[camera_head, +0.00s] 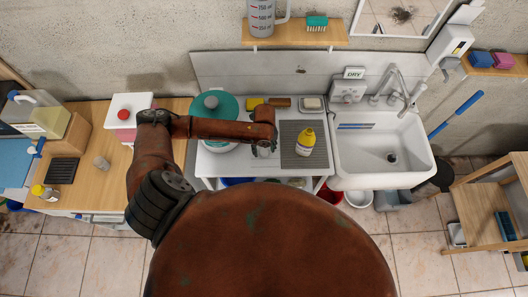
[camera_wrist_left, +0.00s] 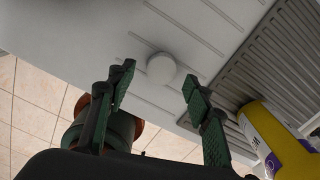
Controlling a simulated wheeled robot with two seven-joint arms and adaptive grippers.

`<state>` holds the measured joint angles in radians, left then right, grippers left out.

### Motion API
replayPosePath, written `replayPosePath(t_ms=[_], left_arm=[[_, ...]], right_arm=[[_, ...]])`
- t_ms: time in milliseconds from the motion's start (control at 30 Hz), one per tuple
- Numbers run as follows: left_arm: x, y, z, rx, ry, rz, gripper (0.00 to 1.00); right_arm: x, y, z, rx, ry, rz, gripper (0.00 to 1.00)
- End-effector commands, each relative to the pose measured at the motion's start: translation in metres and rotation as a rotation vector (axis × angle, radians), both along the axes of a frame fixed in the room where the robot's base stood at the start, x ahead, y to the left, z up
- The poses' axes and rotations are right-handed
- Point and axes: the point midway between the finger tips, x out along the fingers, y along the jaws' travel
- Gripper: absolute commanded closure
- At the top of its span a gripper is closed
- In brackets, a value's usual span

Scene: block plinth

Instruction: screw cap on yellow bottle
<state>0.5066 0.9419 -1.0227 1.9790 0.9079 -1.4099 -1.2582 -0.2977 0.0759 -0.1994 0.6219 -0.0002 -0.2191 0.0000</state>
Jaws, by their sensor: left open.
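The yellow bottle (camera_head: 306,144) stands upright on the grey ribbed drain area (camera_head: 290,158) left of the sink. It also shows at the right edge of the left wrist view (camera_wrist_left: 276,140), with a purple and white label. A round white cap (camera_wrist_left: 161,68) lies on the white counter in the left wrist view. My left gripper (camera_head: 264,148) is open above the counter, left of the bottle. In the left wrist view, its fingertips (camera_wrist_left: 158,78) are apart on either side of the cap, with nothing held. In the head view my gripper largely hides the cap. My right gripper is not in view.
The white sink (camera_head: 372,150) with its tap is right of the bottle. A teal-lidded pot (camera_head: 214,106) stands left of my gripper. A yellow sponge (camera_head: 254,103), a brush and a soap dish line the counter's back. A wooden shelf (camera_head: 340,34) hangs above.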

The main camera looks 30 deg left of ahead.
Motion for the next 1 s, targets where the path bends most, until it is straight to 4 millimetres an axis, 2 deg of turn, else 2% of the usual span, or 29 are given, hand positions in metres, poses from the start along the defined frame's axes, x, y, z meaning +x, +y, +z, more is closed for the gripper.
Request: replayPosePath(t_ms=[100, 200, 533, 933, 1000], left_arm=[[0.0, 0.0, -0.014, -0.001, 0.001, 0.0, 0.54], [0.0, 0.0, -0.019, 0.0, -0.001, 0.0, 0.54], [0.0, 0.0, -0.02, 0.0, -0.001, -0.001, 0.54], [0.0, 0.0, -0.02, -0.001, -0.002, -0.001, 0.81], [0.001, 0.0, -0.02, 0.0, -0.001, -0.001, 0.82]], right_arm=[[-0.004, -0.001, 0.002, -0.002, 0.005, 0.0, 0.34], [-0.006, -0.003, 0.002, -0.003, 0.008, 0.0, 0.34], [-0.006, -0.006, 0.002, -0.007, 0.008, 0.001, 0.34], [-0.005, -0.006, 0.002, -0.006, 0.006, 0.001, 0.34], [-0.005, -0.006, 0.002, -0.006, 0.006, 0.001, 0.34]])
